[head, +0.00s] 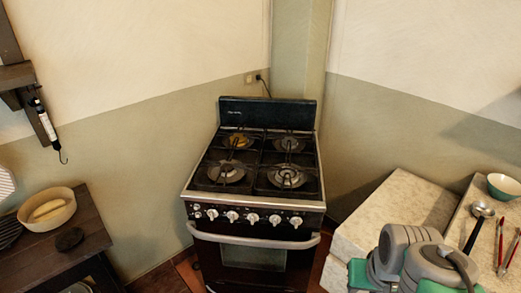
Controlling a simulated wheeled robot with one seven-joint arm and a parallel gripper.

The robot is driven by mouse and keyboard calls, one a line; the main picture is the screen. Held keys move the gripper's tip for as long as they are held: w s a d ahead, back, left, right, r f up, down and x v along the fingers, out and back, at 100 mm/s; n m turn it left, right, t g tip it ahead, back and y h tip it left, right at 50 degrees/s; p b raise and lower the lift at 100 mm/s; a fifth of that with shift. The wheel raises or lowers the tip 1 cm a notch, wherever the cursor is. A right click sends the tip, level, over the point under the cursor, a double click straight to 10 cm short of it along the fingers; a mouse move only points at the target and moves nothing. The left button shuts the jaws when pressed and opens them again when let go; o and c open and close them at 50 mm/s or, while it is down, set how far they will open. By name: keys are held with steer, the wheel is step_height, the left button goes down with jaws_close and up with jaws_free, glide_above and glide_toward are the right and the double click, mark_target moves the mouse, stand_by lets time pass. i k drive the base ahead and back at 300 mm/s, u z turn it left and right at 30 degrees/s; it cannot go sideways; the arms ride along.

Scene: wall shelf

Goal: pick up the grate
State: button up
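A gas stove (240,202) stands in the corner, with a black raised back panel and several silver knobs along its front. Dark grate bars (262,163) lie over the burners on its top. I cannot clearly tell where one grate section ends and another begins. Part of my grey and green arm shows at the bottom right, over the pale counter and well apart from the stove. My gripper's fingers do not show, so I cannot see whether it holds anything.
A dark wooden table (93,226) at left bears a pale bowl (62,218) and a small dark disc (69,239). At right, a pale counter (400,205) bears a green bowl (504,187), a ladle (481,210) and red-handled utensils (499,240). Space above the stove looks clear.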

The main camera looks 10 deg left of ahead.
mark_target(280, 138)
steer(key=u, duration=0.75)
steer(key=i, duration=0.7)
steer(key=u, duration=0.9)
steer(key=i, duration=0.55)
steer(key=z, duration=0.05)
